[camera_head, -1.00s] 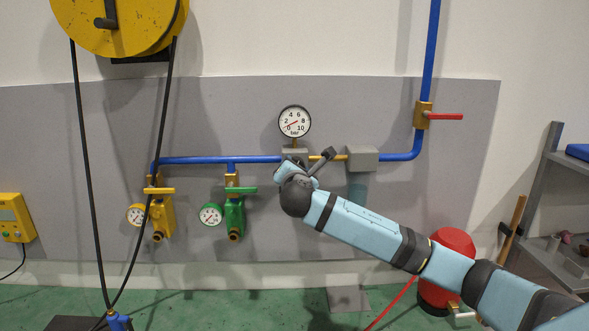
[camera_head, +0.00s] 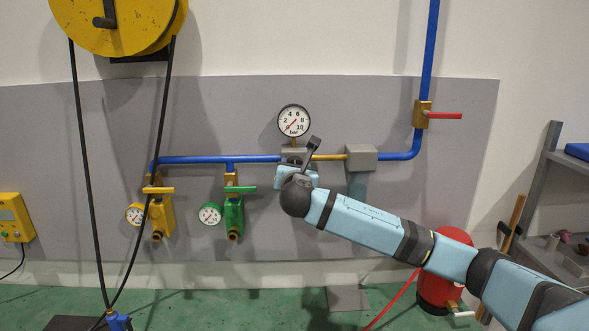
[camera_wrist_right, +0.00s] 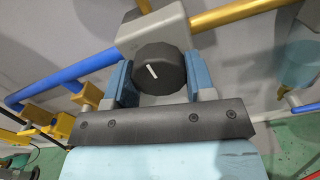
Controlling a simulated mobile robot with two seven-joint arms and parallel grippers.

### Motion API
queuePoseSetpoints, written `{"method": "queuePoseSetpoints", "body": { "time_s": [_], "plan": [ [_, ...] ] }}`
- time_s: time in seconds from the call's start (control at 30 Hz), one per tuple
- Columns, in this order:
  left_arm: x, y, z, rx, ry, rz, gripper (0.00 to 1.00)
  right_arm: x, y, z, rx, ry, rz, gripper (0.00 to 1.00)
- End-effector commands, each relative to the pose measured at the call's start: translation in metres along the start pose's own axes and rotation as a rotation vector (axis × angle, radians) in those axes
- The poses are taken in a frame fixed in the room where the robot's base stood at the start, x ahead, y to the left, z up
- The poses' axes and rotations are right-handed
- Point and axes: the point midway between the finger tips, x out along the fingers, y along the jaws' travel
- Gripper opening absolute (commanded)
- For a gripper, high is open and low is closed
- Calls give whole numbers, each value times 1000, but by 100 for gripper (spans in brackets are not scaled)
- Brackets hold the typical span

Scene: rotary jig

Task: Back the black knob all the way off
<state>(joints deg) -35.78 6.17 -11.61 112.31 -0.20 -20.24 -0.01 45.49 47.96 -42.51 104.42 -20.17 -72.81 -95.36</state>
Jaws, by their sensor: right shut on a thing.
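The black knob (camera_wrist_right: 168,65), with a white mark on its face, sits on the front of a grey regulator block (camera_wrist_right: 150,32) in the right wrist view. My right gripper (camera_wrist_right: 160,76) is shut on the knob, one blue finger on each side. In the head view the right gripper (camera_head: 297,172) covers the knob, below the round dial gauge (camera_head: 294,121). The gauge's red needle points to the lower left. My left gripper is not in view.
A blue pipe (camera_head: 205,159) runs left from the block, and a brass pipe (camera_head: 329,157) leads right to a grey box (camera_head: 362,157). Yellow (camera_head: 162,216) and green (camera_head: 234,214) regulators hang on the left. A red-handled valve (camera_head: 423,115) is at upper right.

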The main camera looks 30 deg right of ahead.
Motion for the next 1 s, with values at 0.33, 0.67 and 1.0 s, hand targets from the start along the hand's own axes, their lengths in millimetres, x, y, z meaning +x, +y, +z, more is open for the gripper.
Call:
{"method": "queuePoseSetpoints", "body": {
  "time_s": [0.33,0.67,1.0],
  "plan": [
    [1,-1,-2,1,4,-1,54,0,0,-2,-2,3,0,75],
    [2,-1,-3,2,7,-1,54,-3,0,-1,0,1,0,75],
    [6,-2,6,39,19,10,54,-64,0,-4,1,1,4,75]
  ]
}}
